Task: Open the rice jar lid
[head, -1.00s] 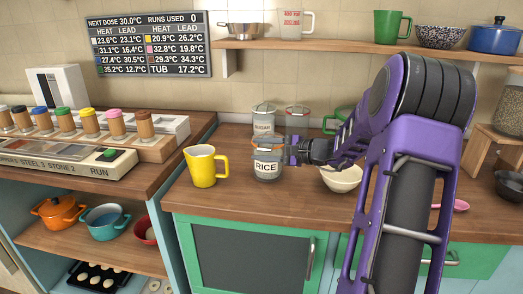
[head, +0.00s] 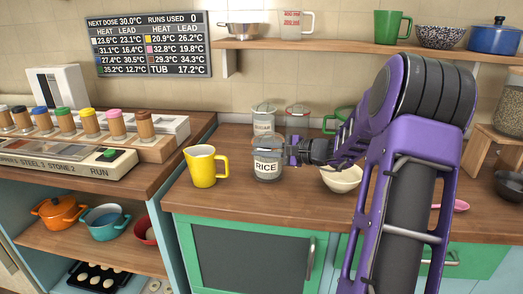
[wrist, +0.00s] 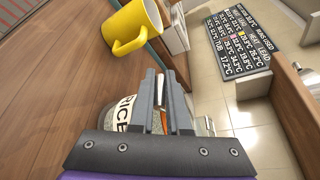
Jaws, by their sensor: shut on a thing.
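The rice jar (head: 267,168) is a clear jar with a white RICE label, standing upright on the wooden counter. Its lid (head: 268,141) is at the top, where details are too small to make out fully. My gripper (head: 283,146) reaches in from the right at the height of the lid, its fingers level. In the wrist view my gripper (wrist: 161,80) is shut with a narrow gap, and the RICE label (wrist: 124,114) shows beside and behind the fingers. The fingers hide most of the lid and what they grip.
A yellow jug (head: 203,168) stands close on the left of the jar. A sugar jar (head: 263,116) and another clear jar (head: 297,122) stand behind it. A cream bowl (head: 341,180) sits under my arm. The counter in front is clear.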

